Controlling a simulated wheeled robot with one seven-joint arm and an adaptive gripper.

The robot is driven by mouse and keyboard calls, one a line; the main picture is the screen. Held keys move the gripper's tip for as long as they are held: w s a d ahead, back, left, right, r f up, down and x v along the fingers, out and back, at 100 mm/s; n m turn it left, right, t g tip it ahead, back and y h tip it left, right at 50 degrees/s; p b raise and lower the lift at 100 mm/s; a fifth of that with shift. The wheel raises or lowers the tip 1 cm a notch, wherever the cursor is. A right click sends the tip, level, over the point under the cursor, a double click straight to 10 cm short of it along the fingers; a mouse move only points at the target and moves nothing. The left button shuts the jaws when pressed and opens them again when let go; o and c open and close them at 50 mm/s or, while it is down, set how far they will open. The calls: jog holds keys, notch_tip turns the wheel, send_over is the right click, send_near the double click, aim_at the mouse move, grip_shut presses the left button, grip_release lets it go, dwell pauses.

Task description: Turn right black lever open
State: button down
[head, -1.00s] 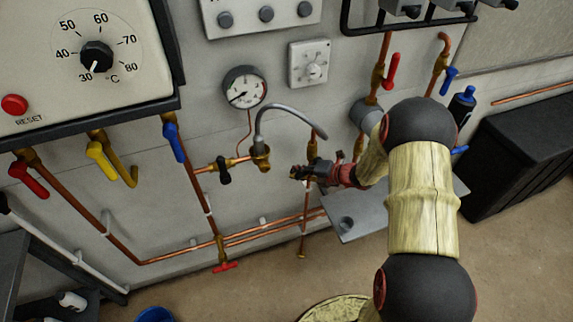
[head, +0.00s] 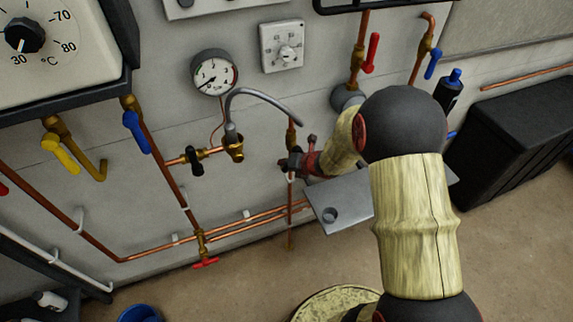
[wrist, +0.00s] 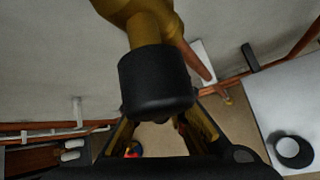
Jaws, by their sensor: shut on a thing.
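The right black lever (wrist: 158,80) shows large in the wrist view, as a dark rounded handle below its brass valve (wrist: 145,25). My gripper (head: 288,163) is at this lever in the head view, beside a vertical copper pipe right of the grey hose. Its jaws are shut on the lever, with one finger on each side in the wrist view. In the head view the gripper hides most of the lever, so its angle is hard to tell. The left black lever (head: 194,156) sits apart on the brass fitting under the hose.
The grey hose (head: 262,94) arches close above my gripper. A grey shelf plate (head: 345,200) with a round hole lies below right. A pressure gauge (head: 214,73), a blue lever (head: 137,132) and a yellow lever (head: 60,153) are to the left. A black box (head: 520,150) stands right.

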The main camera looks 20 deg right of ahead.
dwell(0.3)
jog(key=c, duration=1.7)
grip_release()
jog(key=shift+v, duration=3.95)
jog(key=shift+c, duration=0.3)
